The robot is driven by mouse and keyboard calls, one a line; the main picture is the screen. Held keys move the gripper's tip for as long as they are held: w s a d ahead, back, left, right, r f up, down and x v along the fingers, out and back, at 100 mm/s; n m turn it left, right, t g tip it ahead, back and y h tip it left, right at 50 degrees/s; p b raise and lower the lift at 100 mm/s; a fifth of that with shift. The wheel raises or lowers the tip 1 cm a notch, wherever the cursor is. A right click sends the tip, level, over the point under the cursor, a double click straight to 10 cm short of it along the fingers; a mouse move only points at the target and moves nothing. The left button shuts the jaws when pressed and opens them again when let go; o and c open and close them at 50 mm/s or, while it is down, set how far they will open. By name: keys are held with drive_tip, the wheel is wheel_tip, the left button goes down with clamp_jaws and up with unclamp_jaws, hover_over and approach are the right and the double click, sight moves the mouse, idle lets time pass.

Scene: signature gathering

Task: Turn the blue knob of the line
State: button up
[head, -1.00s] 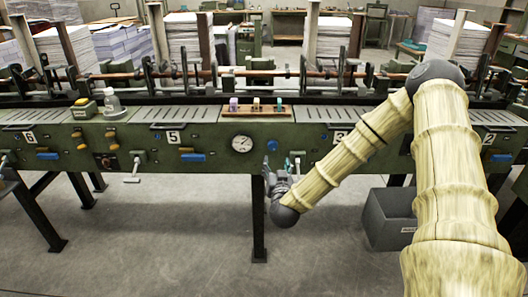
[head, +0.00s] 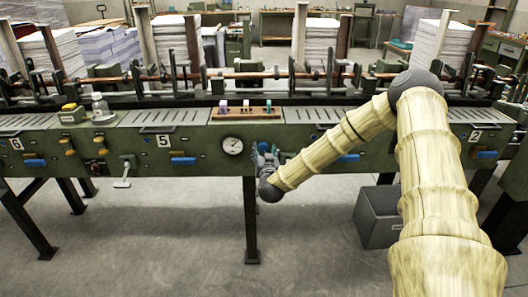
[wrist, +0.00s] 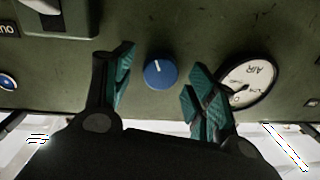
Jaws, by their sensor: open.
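The blue knob (wrist: 160,72), round with a white mark, sits on the green front panel of the line (head: 205,145). In the wrist view it lies between and just beyond the two teal fingertips of my gripper (wrist: 161,84), with gaps on both sides. The fingers are open and hold nothing. In the head view my gripper (head: 266,156) is raised at the panel, right of the round gauge (head: 232,145). There the gripper hides most of the knob area, so contact cannot be told.
The white gauge (wrist: 248,80) is close beside the right finger in the wrist view. Blue handles (head: 183,160) and a lever (head: 123,175) stick out from the panel to the left. A grey bin (head: 378,217) stands on the floor below my arm. A table leg (head: 250,220) is under the gauge.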

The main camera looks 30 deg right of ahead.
drive_tip(key=shift+w, duration=0.15)
drive_tip(key=c, duration=1)
drive_tip(key=shift+c, duration=0.2)
drive_tip(key=shift+r+n+p, duration=0.15)
drive_tip(key=shift+n+p, duration=0.15)
drive_tip(key=shift+p, duration=0.15)
drive_tip(key=shift+r+n+p, duration=0.1)
drive_tip(key=shift+n+p, duration=0.65)
drive_tip(key=shift+n, duration=0.05)
drive_tip(key=shift+n+p, duration=0.9)
drive_tip(key=shift+n, duration=0.7)
drive_tip(key=shift+f, duration=0.2)
